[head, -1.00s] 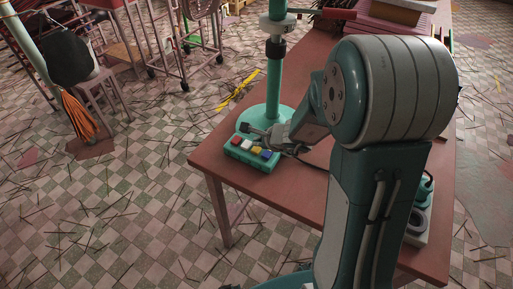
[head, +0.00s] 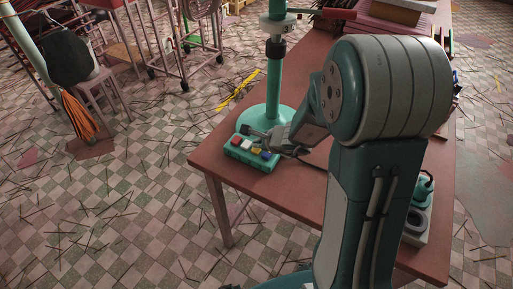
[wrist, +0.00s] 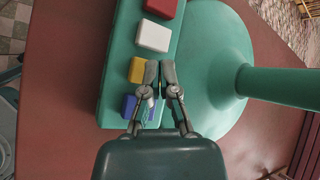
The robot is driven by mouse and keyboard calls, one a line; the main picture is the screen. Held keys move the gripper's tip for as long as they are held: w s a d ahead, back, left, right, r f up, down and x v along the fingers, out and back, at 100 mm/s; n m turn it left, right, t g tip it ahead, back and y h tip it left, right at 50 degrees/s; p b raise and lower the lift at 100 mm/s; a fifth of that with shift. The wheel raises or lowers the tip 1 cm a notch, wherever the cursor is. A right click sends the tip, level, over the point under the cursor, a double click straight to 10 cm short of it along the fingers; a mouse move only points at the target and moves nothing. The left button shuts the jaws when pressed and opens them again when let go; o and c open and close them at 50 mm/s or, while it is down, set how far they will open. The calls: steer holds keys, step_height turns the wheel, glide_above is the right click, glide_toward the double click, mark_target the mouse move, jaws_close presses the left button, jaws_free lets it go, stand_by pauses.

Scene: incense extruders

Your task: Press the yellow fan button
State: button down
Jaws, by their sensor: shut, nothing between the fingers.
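The yellow fan button (wrist: 137,70) is on a green button box (wrist: 112,75), in a row between a white button (wrist: 153,36) and a blue button (wrist: 128,105). A red button (wrist: 161,7) is at the row's far end. The box also shows in the head view (head: 233,152) at the table corner. My gripper (wrist: 160,68) is shut and empty. Height above the box and any contact are hard to tell.
A green stand with a round base (wrist: 215,50) and upright post (head: 275,85) is close beside the box. The red-brown table (head: 215,165) has its edge near the box. Stacked items (head: 390,12) lie at the back; sticks litter the tiled floor.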

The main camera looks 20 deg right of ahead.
mark_target(258, 149)
steer(key=shift+f, duration=0.45)
stand_by(0.8)
steer(key=shift+r, duration=0.9)
steer(key=shift+r, duration=2.5)
